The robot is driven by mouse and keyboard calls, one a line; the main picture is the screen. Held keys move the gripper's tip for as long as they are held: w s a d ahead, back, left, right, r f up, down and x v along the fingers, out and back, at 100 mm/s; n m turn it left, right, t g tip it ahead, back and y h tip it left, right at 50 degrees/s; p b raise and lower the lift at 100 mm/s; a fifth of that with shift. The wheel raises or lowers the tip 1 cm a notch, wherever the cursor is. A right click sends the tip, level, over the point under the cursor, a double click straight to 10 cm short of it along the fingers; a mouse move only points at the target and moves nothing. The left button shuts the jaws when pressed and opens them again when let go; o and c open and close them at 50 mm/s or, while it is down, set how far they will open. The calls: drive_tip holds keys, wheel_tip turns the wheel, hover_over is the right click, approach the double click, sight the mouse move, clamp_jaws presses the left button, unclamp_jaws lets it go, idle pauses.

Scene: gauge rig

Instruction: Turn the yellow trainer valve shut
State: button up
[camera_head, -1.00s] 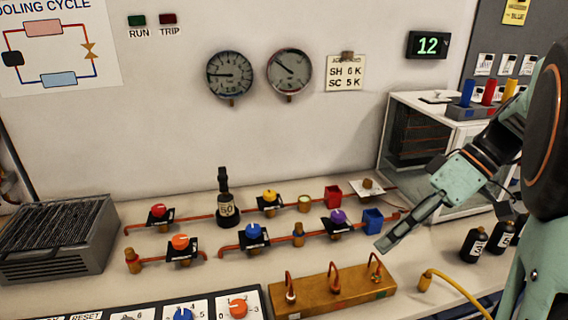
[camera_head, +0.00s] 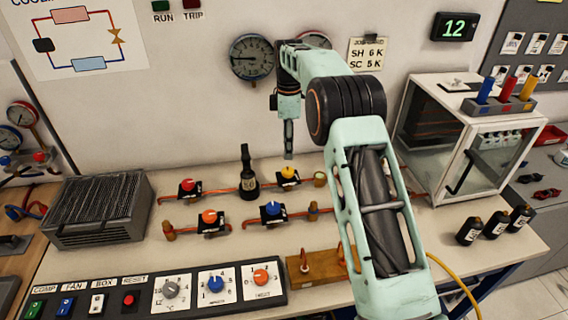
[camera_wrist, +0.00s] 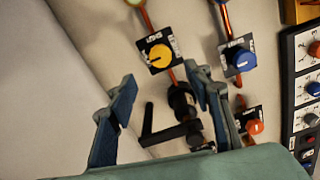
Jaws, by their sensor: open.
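The yellow valve (camera_head: 288,173) is a round yellow knob on a black labelled plate, set in the copper pipe at the back of the bench. In the wrist view the yellow knob (camera_wrist: 160,55) shows ahead of the fingers, pointer mark across its face. My gripper (camera_head: 288,140) points down just above the yellow valve in the head view. In the wrist view my gripper (camera_wrist: 160,95) has its two fingers wide apart with nothing between them but the view of the bench. The fingers look clear of the knob.
A red valve (camera_head: 187,186), an orange valve (camera_head: 209,217) and a blue valve (camera_head: 272,210) are nearby. The wall with gauges (camera_head: 251,57) is behind.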

sight(288, 170)
wheel_tip(288, 170, down, 9)
drive_tip(key=shift+f+p, duration=0.1)
drive_tip(key=shift+p, duration=0.3)
drive_tip(key=shift+c, duration=0.4)
drive_tip(key=c, duration=1.1)
